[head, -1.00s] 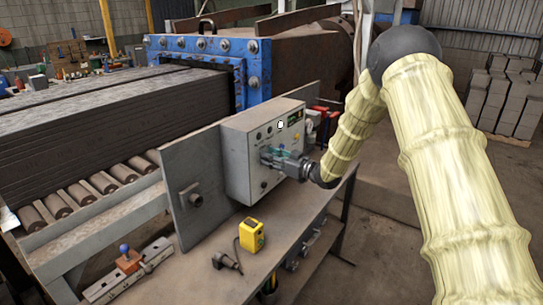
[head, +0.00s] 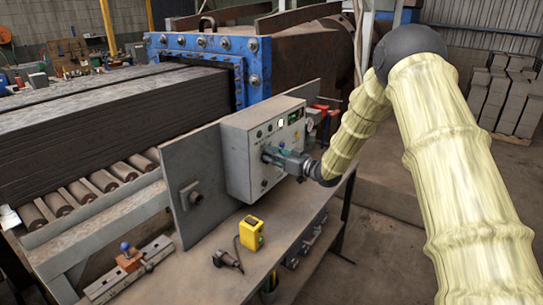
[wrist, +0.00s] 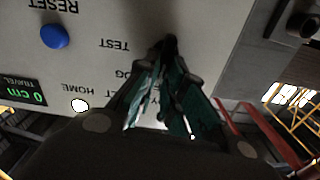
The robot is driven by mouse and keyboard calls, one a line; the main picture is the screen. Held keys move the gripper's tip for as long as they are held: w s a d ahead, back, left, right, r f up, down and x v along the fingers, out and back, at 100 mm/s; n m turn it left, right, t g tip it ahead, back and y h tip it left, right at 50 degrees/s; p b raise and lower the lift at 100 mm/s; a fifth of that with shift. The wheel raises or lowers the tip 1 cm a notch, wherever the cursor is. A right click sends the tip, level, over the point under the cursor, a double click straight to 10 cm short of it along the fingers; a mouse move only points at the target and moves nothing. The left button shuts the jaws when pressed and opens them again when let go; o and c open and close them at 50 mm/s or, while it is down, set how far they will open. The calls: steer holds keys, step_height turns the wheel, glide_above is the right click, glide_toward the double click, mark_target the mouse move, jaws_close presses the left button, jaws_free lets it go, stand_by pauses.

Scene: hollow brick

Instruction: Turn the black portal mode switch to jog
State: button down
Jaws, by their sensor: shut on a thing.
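My gripper (head: 268,153) is at that front. In the wrist view the panel is upside down, and my gripper's teal fingers (wrist: 172,62) are shut on the black switch (wrist: 171,41). Only a dark end of the switch shows between the fingertips; its pointer direction is hidden. The label TEST (wrist: 114,45) is clear beside it. The label ending in OG (wrist: 124,74) and another below it are partly covered by the fingers.
The panel also has a blue button (wrist: 54,37) by RESET, a white lamp (wrist: 80,105) by HOME and a green display (wrist: 25,93) reading 0 cm. A yellow device (head: 251,233) and a dark plug-like tool (head: 228,261) lie on the bench below the box.

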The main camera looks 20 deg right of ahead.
steer(key=shift+w+d+f+m+p, duration=0.1)
steer(key=shift+w+d+m, duration=0.1)
steer(key=shift+m, duration=1.05)
steer(key=shift+w+d+m+p, duration=0.1)
steer(key=shift+d+m+p, duration=0.1)
steer(key=shift+m, duration=1.1)
steer(key=shift+w+d+f+m+p, duration=0.1)
steer(key=shift+d+m, duration=0.1)
steer(key=shift+m, duration=1.05)
steer(key=c, duration=1.5)
jaws_free()
steer(key=shift+d, duration=0.1)
steer(key=v, duration=1.2)
steer(key=shift+f, duration=0.1)
